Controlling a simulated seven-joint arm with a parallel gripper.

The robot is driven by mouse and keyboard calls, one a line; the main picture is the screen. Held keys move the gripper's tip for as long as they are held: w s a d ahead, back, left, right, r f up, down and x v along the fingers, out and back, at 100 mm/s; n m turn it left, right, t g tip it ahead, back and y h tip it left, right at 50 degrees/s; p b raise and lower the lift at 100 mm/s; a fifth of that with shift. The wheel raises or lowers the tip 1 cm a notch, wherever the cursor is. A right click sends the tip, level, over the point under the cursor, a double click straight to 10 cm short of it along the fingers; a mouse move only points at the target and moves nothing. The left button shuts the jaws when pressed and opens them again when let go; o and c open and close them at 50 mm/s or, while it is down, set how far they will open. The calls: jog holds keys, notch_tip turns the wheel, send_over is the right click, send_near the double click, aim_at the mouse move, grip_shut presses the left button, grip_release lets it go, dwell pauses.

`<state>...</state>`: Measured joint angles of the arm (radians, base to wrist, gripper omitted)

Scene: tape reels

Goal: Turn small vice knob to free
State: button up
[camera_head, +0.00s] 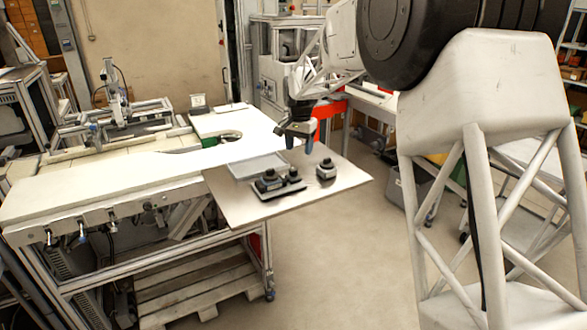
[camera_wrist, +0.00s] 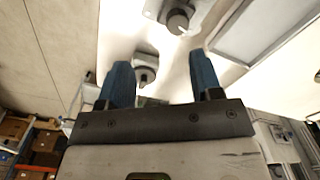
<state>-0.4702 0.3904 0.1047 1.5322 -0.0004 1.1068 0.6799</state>
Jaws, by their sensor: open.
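My gripper (camera_head: 299,145) has two blue fingers, set apart with nothing between them, above the back of the board in the head view. A small dark-topped block with a round knob (camera_head: 326,170) stands alone on the right of the board. Two dark knobbed units (camera_head: 269,181) stand close together to its left. I cannot tell from their looks which is the small vice. In the wrist view my gripper (camera_wrist: 162,75) points at a grey base with a small round knob (camera_wrist: 145,73), framed between the fingers but beyond them. A bigger round knob (camera_wrist: 178,20) shows at the top.
A shallow grey tray (camera_head: 258,165) lies behind the paired units. The board (camera_head: 230,203) juts past the white bench (camera_head: 105,187), with open floor to its right. The board's front and right corner are clear.

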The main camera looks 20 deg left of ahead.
aim_at(293, 169)
jog(key=shift+w+a+f, duration=0.25)
jog(key=shift+a+f, duration=0.1)
jog(key=shift+a, duration=0.25)
jog(key=shift+w+a+f, duration=0.25)
jog(key=shift+a+f, duration=0.1)
jog(key=shift+a, duration=0.2)
jog(key=shift+f, duration=3.9)
jog(key=shift+c, duration=0.3)
jog(key=c, duration=0.9)
jog(key=shift+o, duration=0.2)
